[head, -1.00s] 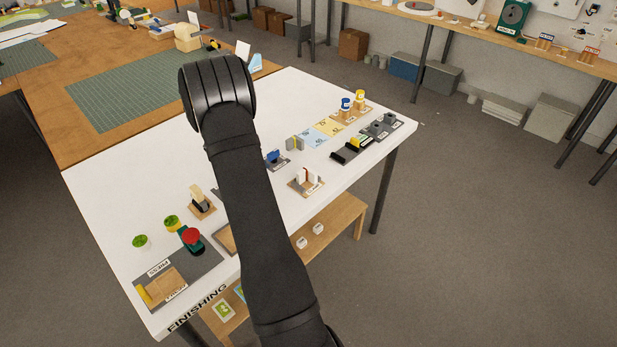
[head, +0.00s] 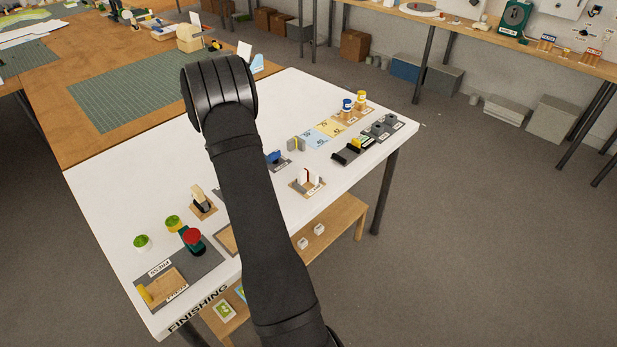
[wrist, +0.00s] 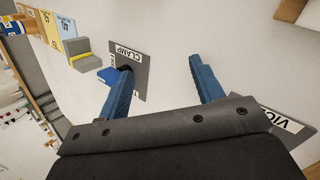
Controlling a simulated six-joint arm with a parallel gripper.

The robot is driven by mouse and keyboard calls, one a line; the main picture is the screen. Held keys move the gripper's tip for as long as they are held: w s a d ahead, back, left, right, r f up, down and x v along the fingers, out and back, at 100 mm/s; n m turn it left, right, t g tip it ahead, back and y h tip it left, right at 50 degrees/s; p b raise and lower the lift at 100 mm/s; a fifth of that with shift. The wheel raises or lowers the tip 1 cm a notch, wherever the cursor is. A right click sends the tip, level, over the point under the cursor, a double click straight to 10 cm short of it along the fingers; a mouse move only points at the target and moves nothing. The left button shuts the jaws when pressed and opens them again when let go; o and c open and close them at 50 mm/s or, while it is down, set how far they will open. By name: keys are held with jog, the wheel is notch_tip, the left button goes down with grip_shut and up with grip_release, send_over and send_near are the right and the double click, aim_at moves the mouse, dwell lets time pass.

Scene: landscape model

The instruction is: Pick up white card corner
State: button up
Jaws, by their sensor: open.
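My gripper (wrist: 162,68) is open and empty above the white table; its two blue fingers are spread with bare white tabletop between them. In the head view my arm hides it. I cannot tell for sure which thing is the white card corner. White upright pieces with a brown strip stand on a small wooden base (head: 309,179) near the table's front edge. A wooden edge with something white beside it (wrist: 291,9) is cut off at the top right of the wrist view.
A blue clamp (wrist: 111,76) on a grey mat stands left of my gripper, near the left finger. A grey mat labelled VICE (wrist: 292,121) lies right. A grey block with a yellow stripe (wrist: 82,61) and coloured cards (wrist: 65,30) lie farther left. A red-topped press (head: 192,238) stands front left.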

jog(key=shift+s+f, duration=0.25)
jog(key=shift+f, duration=0.05)
jog(key=s+d+r+m, duration=0.2)
jog(key=d+r+m, duration=0.4)
jog(key=r+m, duration=0.4)
jog(key=m+g+y, duration=0.1)
jog(key=m+y, duration=0.1)
jog(key=m, duration=1)
send_near(310, 173)
jog(key=x, duration=0.9)
jog(key=shift+w+f, duration=0.1)
jog(key=shift+f, duration=0.25)
jog(key=c, duration=1.1)
jog(key=shift+r, duration=0.15)
